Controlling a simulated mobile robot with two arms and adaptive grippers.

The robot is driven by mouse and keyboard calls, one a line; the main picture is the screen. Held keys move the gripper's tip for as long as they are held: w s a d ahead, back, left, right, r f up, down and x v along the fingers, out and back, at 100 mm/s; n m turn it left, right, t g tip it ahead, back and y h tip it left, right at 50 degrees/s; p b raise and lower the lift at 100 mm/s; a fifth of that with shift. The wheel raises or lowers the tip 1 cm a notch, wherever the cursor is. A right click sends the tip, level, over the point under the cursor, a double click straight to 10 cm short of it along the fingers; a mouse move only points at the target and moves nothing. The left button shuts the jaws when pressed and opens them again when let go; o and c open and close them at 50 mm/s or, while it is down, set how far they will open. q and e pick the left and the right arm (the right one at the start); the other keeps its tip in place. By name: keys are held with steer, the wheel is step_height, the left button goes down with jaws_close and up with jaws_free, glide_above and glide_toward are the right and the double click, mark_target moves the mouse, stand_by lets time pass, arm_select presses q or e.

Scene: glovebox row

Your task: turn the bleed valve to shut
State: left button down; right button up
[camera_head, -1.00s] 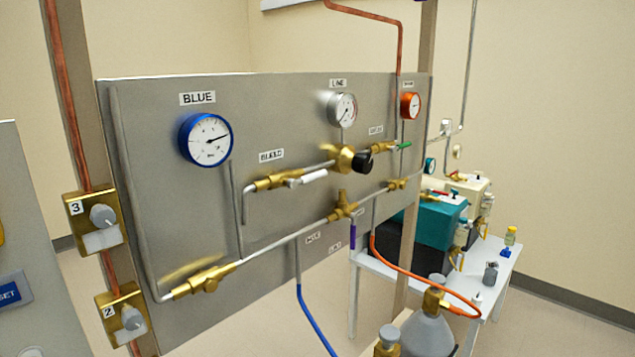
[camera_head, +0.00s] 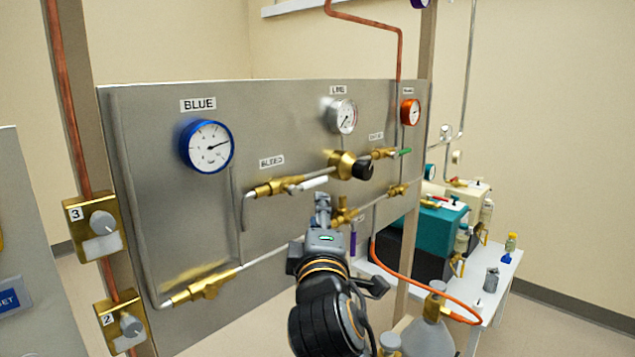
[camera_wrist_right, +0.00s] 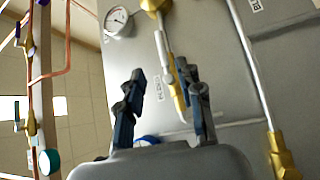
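The bleed valve (camera_head: 275,187) is a brass body on a thin pipe below the BLEED label on the grey panel. Its white lever (camera_head: 313,183) points right, roughly along the pipe. My right gripper (camera_head: 322,198) is just below and in front of the lever's right end, apparently apart from it. In the right wrist view the gripper (camera_wrist_right: 160,70) is open, with nothing held between its fingers. My left gripper is not in view.
The panel (camera_head: 170,240) also carries a blue-rimmed gauge (camera_head: 207,146), a line gauge (camera_head: 342,115), a regulator with a black knob (camera_head: 363,167) and a lower brass valve (camera_head: 205,287). A grey cylinder (camera_head: 428,335) with an orange hose stands at lower right, near my arm.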

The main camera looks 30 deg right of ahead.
mark_target(318, 179)
steer(key=p+x, duration=0.2)
steer(key=x, duration=1.1)
steer(key=shift+s+f, duration=0.1)
steer(key=shift+c, duration=0.3)
jaws_close()
